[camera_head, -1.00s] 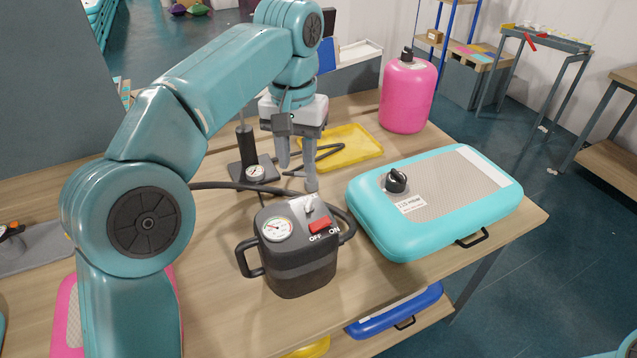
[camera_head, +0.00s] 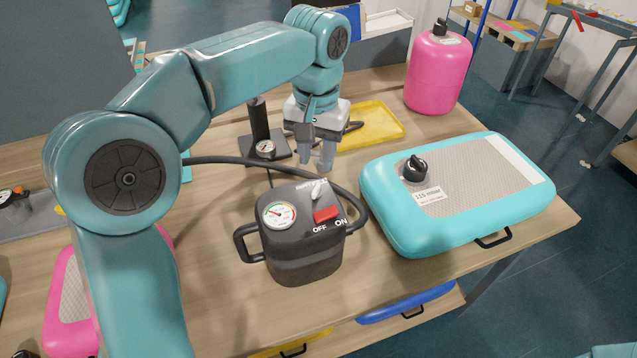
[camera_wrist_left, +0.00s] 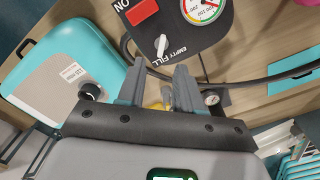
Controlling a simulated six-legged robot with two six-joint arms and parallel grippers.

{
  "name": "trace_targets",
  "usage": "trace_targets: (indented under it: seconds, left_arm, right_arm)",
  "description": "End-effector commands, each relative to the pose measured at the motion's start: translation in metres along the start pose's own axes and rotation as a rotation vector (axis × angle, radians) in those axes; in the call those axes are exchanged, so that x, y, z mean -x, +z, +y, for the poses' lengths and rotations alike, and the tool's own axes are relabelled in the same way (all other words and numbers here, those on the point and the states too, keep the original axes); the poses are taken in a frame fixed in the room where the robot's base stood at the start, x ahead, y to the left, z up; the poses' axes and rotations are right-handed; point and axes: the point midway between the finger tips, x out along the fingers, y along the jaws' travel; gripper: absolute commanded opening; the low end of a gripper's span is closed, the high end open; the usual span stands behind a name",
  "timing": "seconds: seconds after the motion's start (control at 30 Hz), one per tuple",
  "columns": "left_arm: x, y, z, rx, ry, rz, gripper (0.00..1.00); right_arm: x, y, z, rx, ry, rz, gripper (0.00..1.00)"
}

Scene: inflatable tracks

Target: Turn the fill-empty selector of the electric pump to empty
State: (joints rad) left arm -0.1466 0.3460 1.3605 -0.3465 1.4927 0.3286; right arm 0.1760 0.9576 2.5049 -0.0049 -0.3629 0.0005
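The electric pump (camera_head: 300,255) is a dark grey box on the wooden table, with a pressure gauge and a red ON/OFF switch (camera_head: 327,213). Its fill-empty selector (camera_head: 318,190) is a small white lever on the top face. The left wrist view shows the selector (camera_wrist_left: 160,46) beside the EMPTY and FILL lettering; I cannot tell which word it points to. My left gripper (camera_head: 316,166) points down just behind the pump, apart from the selector. Its fingers (camera_wrist_left: 160,66) are parted with nothing between them. My right gripper is not in view.
A turquoise inflatable track (camera_head: 385,225) with a black valve lies right of the pump. A black hose (camera_head: 225,160) runs behind the pump. A hand pump (camera_head: 262,140), yellow tray (camera_head: 375,125) and pink cylinder (camera_head: 437,75) stand further back. Bare table lies in front.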

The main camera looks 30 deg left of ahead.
Motion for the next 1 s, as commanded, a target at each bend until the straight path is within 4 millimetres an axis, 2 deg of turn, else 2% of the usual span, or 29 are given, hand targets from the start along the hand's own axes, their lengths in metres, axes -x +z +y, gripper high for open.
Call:
trace_targets:
  seconds: [0.1, 0.33, 0.5, 0.77, 0.87, 0.9, 1.0]
  left_arm:
    - [-0.029, 0.000, -0.001, 0.000, -0.001, -0.004, 0.35]
    - [-0.067, -0.003, -0.001, 0.001, -0.001, -0.003, 0.35]
    - [-0.079, -0.004, 0.000, 0.001, -0.001, -0.001, 0.35]
    - [-0.080, -0.005, 0.000, 0.000, -0.001, 0.000, 0.35]
    - [-0.080, -0.005, 0.000, 0.000, -0.001, 0.000, 0.06]
    - [-0.080, -0.005, 0.000, 0.000, -0.001, 0.000, 0.00]
    - [-0.080, -0.005, 0.000, 0.000, 0.000, 0.000, 0.00]
  right_arm:
    - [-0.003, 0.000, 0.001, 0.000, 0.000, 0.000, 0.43]
    - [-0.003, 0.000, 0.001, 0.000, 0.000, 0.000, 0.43]
    - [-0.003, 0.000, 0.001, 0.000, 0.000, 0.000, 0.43]
    - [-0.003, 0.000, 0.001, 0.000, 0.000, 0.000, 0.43]
    - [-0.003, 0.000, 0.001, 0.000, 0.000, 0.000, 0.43]
    - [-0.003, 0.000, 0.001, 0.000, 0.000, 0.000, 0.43]
    - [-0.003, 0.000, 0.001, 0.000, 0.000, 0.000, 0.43]
